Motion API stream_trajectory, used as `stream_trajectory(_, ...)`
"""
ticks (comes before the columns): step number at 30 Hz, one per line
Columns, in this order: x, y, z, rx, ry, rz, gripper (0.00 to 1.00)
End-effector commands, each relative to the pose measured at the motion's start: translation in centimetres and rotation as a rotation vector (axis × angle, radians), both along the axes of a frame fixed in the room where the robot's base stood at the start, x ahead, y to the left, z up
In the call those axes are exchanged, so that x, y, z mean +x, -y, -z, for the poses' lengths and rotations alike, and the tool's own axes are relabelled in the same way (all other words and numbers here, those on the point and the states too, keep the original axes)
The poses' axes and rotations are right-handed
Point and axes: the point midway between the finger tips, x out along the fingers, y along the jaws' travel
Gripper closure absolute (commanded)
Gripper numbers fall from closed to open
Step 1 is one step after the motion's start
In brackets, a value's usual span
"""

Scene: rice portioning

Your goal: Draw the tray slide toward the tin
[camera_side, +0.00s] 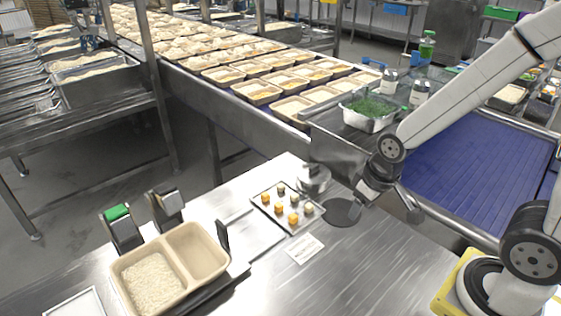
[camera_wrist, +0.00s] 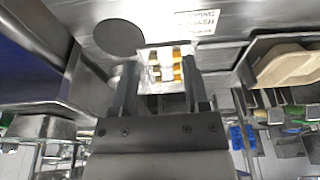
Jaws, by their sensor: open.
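The tray slide (camera_side: 237,270) is a dark, low carriage on the steel table at the lower left in the side view, with an upright black tab (camera_side: 223,234). On it sits a beige two-compartment tray (camera_side: 205,252) with rice in the left compartment. The beige tray also shows at right in the wrist view (camera_wrist: 285,64). A round metal tin (camera_side: 313,181) stands near the table's back edge; whether it is the named tin is unclear. My gripper (camera_wrist: 160,80) is open and empty, well to the right of the slide in the side view (camera_side: 388,203).
A dark disc (camera_side: 342,212) and a printed label (camera_side: 304,248) are on the table. A metal pan of greens (camera_side: 369,110) stands behind.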

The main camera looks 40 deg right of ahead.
Motion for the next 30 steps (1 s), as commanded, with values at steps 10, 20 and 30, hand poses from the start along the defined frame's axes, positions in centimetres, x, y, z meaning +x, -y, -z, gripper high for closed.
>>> stream_trajectory(10,1.4,-0.5,-0.2,0.003,-0.008,-0.003,0.68)
stream_trajectory(20,7.9,-3.8,-0.7,0.017,-0.059,-0.006,0.68)
stream_trajectory(30,15.0,-9.4,-0.3,0.022,-0.126,-0.007,0.68)
